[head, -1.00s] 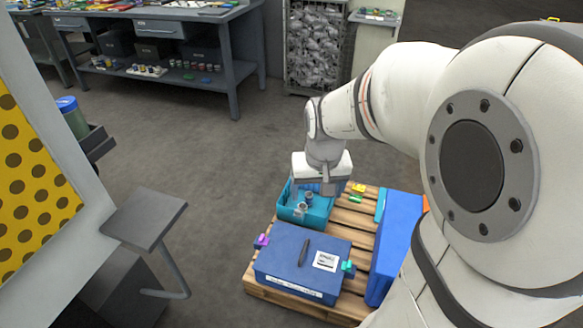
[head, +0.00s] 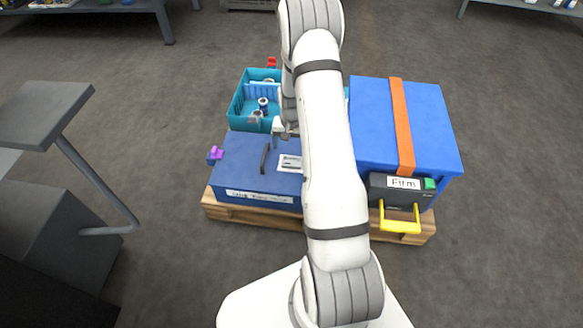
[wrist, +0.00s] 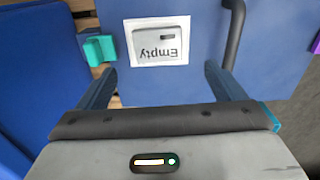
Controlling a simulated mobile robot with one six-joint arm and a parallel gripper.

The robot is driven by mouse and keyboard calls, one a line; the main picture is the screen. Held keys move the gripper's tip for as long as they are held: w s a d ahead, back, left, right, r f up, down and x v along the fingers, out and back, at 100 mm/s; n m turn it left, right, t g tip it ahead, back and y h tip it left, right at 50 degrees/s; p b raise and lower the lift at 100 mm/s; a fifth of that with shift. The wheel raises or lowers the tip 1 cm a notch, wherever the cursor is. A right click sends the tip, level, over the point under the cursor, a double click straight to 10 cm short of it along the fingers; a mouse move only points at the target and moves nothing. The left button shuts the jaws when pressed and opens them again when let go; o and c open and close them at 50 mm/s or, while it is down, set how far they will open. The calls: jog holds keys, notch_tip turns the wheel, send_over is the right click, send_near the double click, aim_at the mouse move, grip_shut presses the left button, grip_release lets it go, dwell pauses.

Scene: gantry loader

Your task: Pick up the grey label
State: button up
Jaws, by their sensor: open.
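A white card (wrist: 156,55) reading "Empty", upside down in the wrist view, lies on the blue lidded box (wrist: 260,60). It carries a grey rectangular patch (wrist: 155,32) with a small dark mark. In the head view the same card (head: 290,163) lies on the box's right part, partly behind my arm. My gripper (wrist: 160,70) is open, its two dark fingers apart on either side of the card's near edge in the wrist view. Nothing shows between them. In the head view my gripper (head: 283,130) is at the box's far edge.
A dark handle (head: 265,158) stands on the lid left of the card. A teal bin (head: 238,105) holding small cups sits behind. A taller blue box (head: 435,120) with an orange strap is at right. Teal (wrist: 97,48) and purple (head: 215,154) clips sit at the lid's sides.

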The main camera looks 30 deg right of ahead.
aim_at(292, 160)
notch_tip(292, 160, down, 7)
jog(key=b, duration=0.3)
jog(key=shift+d+f+b, duration=0.1)
jog(key=shift+f+b, duration=0.1)
jog(key=shift+b, duration=0.15)
jog(key=shift+r, duration=0.1)
jog(key=c, duration=1.1)
